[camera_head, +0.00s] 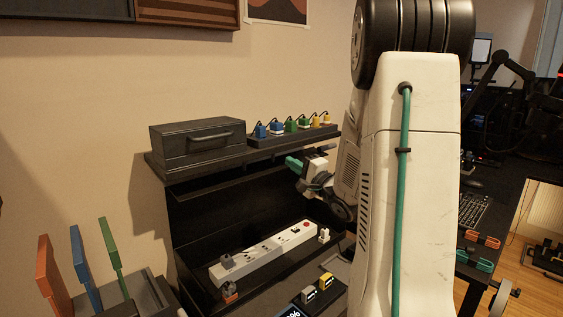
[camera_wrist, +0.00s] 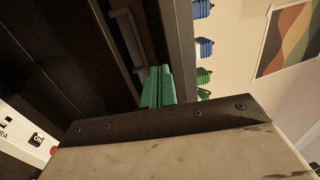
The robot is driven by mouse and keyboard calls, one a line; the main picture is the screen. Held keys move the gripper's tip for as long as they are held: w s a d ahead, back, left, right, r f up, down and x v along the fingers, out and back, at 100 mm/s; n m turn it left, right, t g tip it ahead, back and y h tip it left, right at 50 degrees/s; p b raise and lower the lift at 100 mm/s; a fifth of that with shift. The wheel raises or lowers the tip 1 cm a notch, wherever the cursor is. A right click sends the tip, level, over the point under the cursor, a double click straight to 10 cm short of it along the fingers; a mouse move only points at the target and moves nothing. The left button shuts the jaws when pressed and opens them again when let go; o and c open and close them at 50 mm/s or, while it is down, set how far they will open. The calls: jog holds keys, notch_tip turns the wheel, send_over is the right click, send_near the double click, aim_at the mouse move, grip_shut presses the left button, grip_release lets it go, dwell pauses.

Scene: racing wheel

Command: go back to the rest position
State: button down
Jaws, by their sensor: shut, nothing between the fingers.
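My gripper (camera_head: 293,162) shows in the head view in front of the black shelf unit, with its green fingertips pointing left, above the white power strip and below the top shelf. In the wrist view the green fingers (camera_wrist: 157,88) are pressed together with nothing between them. My white arm with a green cable fills the right middle of the head view and hides part of the shelf behind it.
A black case (camera_head: 195,140) and a row of coloured plugs (camera_head: 290,125) stand on the top shelf. A white power strip (camera_head: 265,255) lies on the lower shelf. Orange, blue and green panels (camera_head: 110,248) stand at lower left. A desk with a keyboard (camera_head: 472,212) is at right.

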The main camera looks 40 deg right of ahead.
jog(key=shift+r+v, duration=0.15)
jog(key=shift+v, duration=0.55)
jog(key=shift+r+v, duration=0.15)
jog(key=shift+v, duration=0.5)
jog(key=shift+s, duration=0.1)
jog(key=s+d+f+n+g+h, duration=0.2)
jog(key=d+f+g+h, duration=0.4)
jog(key=f, duration=0.3)
jog(key=s+a+f+n+g, duration=0.3)
jog(key=s+g, duration=0.2)
jog(key=g, duration=0.2)
jog(key=s+a+r+n+g+y, duration=0.2)
jog(key=s+a+n, duration=0.2)
jog(key=a, duration=0.7)
jog(key=s+a+r+n+g+y, duration=0.2)
jog(key=s+a+n, duration=0.3)
jog(key=a, duration=0.7)
jog(key=s+a+r+n+g+y, duration=0.2)
jog(key=s+a+r+n, duration=0.2)
jog(key=s+a, duration=0.4)
jog(key=a, duration=0.4)
jog(key=shift+r+y, duration=0.25)
jog(key=shift+y, duration=0.15)
